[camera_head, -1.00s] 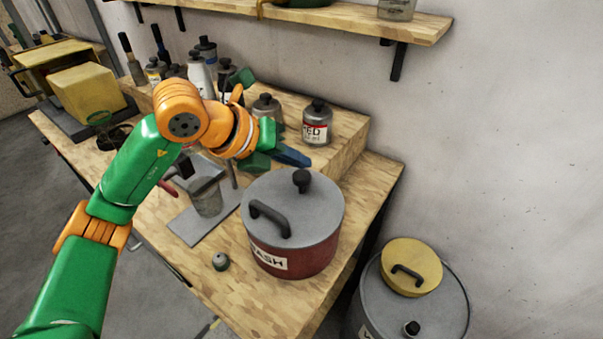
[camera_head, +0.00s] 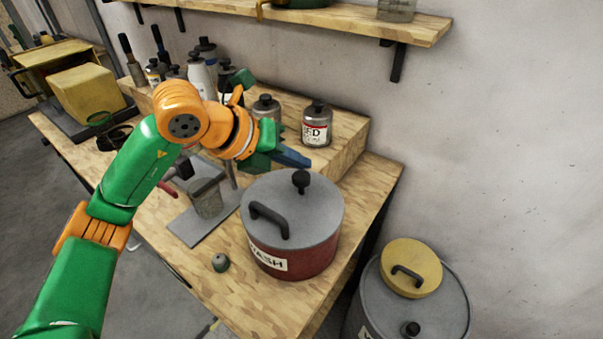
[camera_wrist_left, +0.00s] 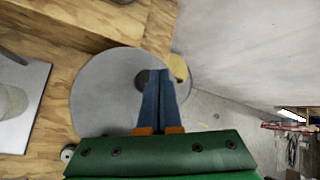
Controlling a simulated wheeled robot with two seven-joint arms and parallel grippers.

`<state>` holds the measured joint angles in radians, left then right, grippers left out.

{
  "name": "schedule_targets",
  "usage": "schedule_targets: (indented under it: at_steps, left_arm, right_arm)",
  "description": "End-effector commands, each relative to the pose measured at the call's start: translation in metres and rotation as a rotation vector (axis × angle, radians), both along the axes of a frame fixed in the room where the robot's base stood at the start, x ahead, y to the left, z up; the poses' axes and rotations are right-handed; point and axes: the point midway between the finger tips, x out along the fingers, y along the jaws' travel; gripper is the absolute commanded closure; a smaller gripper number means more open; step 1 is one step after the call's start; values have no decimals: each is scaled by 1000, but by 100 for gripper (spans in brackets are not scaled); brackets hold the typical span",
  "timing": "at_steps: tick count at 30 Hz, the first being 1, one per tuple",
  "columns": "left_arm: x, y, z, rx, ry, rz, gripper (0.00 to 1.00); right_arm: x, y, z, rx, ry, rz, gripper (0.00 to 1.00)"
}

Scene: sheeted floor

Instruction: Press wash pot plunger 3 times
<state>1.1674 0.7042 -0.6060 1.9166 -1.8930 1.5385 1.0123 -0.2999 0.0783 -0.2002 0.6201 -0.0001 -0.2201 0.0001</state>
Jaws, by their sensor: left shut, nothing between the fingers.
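The wash pot (camera_head: 290,258) is dark red with a grey lid and a white label, and stands on the wooden bench. A black plunger knob (camera_head: 301,180) stands up from its lid, behind a black bar handle (camera_head: 268,217). My left gripper (camera_head: 308,162) is shut and empty, just behind and above the knob, apart from it as far as I can tell. In the left wrist view the shut fingers (camera_wrist_left: 160,80) reach over the grey lid (camera_wrist_left: 95,100) and partly hide the dark knob (camera_wrist_left: 142,79). My right gripper is not in view.
Labelled bottles (camera_head: 316,124) stand on a raised wooden step behind the pot. A grey plate with a metal cup (camera_head: 207,198) lies left of it, and a small cap (camera_head: 221,262) in front. A grey drum (camera_head: 375,306) with a yellow lidded pot (camera_head: 411,262) stands on the right.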

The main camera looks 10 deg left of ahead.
Motion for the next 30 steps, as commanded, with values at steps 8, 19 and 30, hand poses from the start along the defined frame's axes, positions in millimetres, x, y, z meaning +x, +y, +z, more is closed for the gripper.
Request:
schedule_targets:
  at_steps: [8,19,30]
  left_arm:
    - [0,0,0,0,0,0,100]
    - [0,0,-7,0,0,0,100]
    - [0,0,-8,0,0,0,100]
  right_arm:
    - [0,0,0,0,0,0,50]
    - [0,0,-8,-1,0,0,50]
    - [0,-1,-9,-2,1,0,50]
